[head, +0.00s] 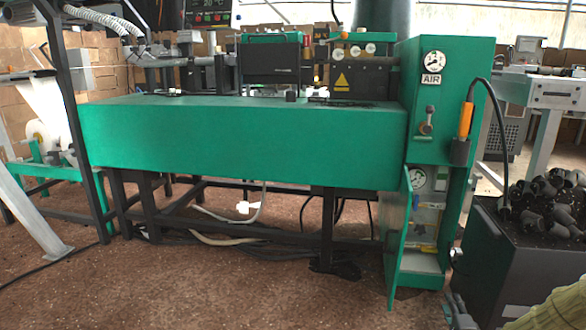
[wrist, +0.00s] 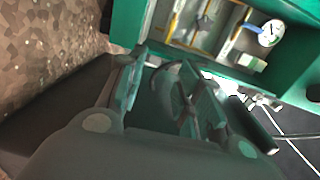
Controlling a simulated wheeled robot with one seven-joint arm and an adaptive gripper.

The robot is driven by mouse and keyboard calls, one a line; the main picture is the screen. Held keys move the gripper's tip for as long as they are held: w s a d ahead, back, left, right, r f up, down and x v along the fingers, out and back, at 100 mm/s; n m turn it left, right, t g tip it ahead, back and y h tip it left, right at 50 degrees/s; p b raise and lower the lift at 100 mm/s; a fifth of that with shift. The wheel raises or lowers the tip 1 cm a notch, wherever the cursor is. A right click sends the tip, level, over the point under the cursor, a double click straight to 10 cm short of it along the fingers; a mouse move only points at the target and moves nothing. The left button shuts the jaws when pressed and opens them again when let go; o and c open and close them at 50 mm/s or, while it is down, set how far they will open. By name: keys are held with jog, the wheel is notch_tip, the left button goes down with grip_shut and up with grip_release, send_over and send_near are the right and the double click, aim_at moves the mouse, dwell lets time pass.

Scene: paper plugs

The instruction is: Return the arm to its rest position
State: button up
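My gripper (wrist: 168,68) fills the lower middle of the wrist view. Its two fingers stand apart, with a gap between them. A dark grey rounded shape shows between the fingers; I cannot tell whether it is a loose thing or part of the gripper. Beyond the fingertips is the open lower compartment of the green cabinet (wrist: 290,85), with a white round gauge (wrist: 271,33) inside. In the head view, a dark shape low at the right, beside the cabinet, may be part of my arm, but the gripper's fingers are not clear there.
In the head view, the green cabinet (head: 441,120) has its narrow lower door (head: 398,245) standing open. A dark box (head: 500,265) at the right bears a heap of dark grey plugs (head: 548,203). The green machine table (head: 245,140) spans the middle. Brown floor in front is mostly clear.

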jog(key=s+a+f+n+g+y+p, duration=0.25)
jog(key=s+a, duration=0.35)
jog(key=a, duration=0.3)
jog(key=s+a+f+n+g+y+p, duration=0.15)
jog(key=s+a+n, duration=0.3)
jog(key=a, duration=0.45)
jog(key=s+a+f+n+g+y+p, duration=0.1)
jog(key=s+a+f+n+g+p, duration=0.15)
jog(key=s+a, duration=0.5)
jog(key=s+a+r+n+g+p, duration=0.1)
jog(key=s+a+n+g+p, duration=0.3)
jog(key=s, duration=0.6)
jog(key=s+a+r+n+g, duration=0.1)
jog(key=s+a+n+g, duration=0.3)
jog(key=s, duration=0.7)
jog(key=s+r+n+g+h+p, duration=0.15)
jog(key=s+r+g+p, duration=0.35)
jog(key=s, duration=0.9)
notch_tip(320, 180, up, 38)
jog(key=t+p, duration=0.2)
jog(key=p, duration=3.3)
jog(key=shift+a+r+n+p, duration=0.15)
jog(key=shift+a+n+p, duration=0.05)
jog(key=shift+n+p, duration=0.2)
jog(key=shift+t, duration=0.25)
